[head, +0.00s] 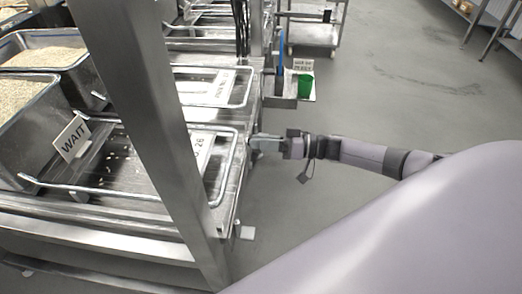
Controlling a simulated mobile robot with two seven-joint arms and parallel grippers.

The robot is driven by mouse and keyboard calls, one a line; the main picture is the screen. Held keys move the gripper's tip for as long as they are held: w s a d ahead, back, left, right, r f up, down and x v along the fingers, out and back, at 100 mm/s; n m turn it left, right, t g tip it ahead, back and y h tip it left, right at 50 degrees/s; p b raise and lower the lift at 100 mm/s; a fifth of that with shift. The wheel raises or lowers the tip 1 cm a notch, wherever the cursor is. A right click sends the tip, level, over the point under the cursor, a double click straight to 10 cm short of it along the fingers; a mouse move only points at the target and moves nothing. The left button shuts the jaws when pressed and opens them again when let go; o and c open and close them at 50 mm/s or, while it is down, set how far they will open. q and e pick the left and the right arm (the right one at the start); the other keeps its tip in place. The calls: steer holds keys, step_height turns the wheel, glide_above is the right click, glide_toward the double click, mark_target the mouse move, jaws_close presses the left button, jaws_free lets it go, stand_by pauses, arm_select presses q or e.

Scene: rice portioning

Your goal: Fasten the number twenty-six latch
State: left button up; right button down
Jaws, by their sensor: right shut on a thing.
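A white label ending in "26" (202,152) lies on the metal bench, partly hidden by a steel post. My right gripper (253,144) reaches in from the right to the bench's right edge, just beside this label. Its jaws are shut on a small part at that edge, which I take to be the number twenty-six latch. The jaws and the bench edge hide most of that part, so I cannot tell its position. My left gripper is not in view.
A steel post (150,130) crosses the view. A bent metal rail (226,170) surrounds the label area. A "WAIT" sign (72,138) stands by rice-filled trays (38,37) at left. A green cup (305,84) sits behind my gripper.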

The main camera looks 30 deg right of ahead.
steer(key=shift+w+d+m, duration=0.45)
steer(key=shift+w+m, duration=0.05)
steer(key=shift+m, duration=0.2)
steer(key=c, duration=1.1)
jaws_free()
steer(key=shift+o, duration=0.2)
steer(key=v, duration=0.7)
steer(key=shift+b, duration=0.35)
